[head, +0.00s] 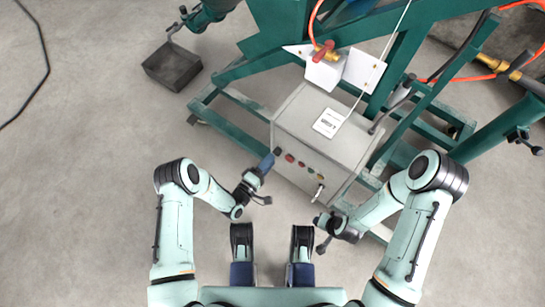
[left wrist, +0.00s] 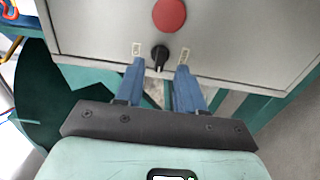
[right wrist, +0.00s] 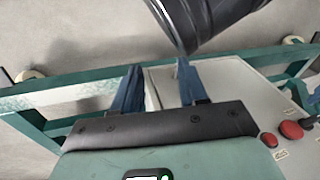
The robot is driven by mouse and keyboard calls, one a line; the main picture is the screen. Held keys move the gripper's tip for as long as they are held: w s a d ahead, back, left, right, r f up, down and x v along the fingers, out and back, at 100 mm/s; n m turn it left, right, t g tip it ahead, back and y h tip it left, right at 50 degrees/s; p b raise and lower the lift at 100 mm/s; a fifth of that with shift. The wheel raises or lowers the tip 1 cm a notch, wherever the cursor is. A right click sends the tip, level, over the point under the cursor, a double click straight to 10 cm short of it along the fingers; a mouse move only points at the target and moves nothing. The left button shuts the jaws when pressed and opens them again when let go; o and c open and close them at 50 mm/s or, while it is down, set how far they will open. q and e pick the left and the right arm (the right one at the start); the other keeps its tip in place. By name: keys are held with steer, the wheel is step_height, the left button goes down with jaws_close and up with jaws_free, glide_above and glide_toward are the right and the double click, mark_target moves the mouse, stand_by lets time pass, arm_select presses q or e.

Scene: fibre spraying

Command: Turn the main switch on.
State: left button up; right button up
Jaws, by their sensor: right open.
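The control box (head: 318,128) is a grey cabinet with a row of coloured controls on its front. The main switch (left wrist: 159,57) appears to be the black knob between two small labels, below a large red button (left wrist: 169,13) in the left wrist view. My left gripper (head: 269,161) is at the left end of the control row. In the left wrist view, its two blue fingers (left wrist: 161,68) stand apart, one on each side of the knob; contact cannot be told. My right gripper (right wrist: 159,68) is open and empty, near the front right of the box.
A green steel frame (head: 202,105) surrounds the box, with orange hoses (head: 485,59) at the right. The concrete floor at left is mostly clear. Red buttons (right wrist: 291,130) show in the right wrist view.

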mark_target(277, 152)
arm_select(q)
steer(key=shift+x, duration=1.45)
arm_select(e)
steer(key=shift+s+d+f, duration=0.15)
steer(key=shift+s+f, duration=0.4)
steer(key=shift+s, duration=0.1)
arm_select(q)
jaws_close()
steer(key=shift+m+b, duration=0.3)
steer(key=shift+m, duration=0.1)
arm_select(e)
steer(key=shift+f+g, duration=0.1)
steer(key=shift+g, duration=0.2)
arm_select(q)
steer(key=shift+s+m, duration=0.1)
steer(key=shift+m, duration=8.4)
arm_select(e)
steer(key=shift+w+r, duration=0.25)
steer(key=shift+r, duration=0.05)
arm_select(q)
steer(key=shift+a, duration=0.1)
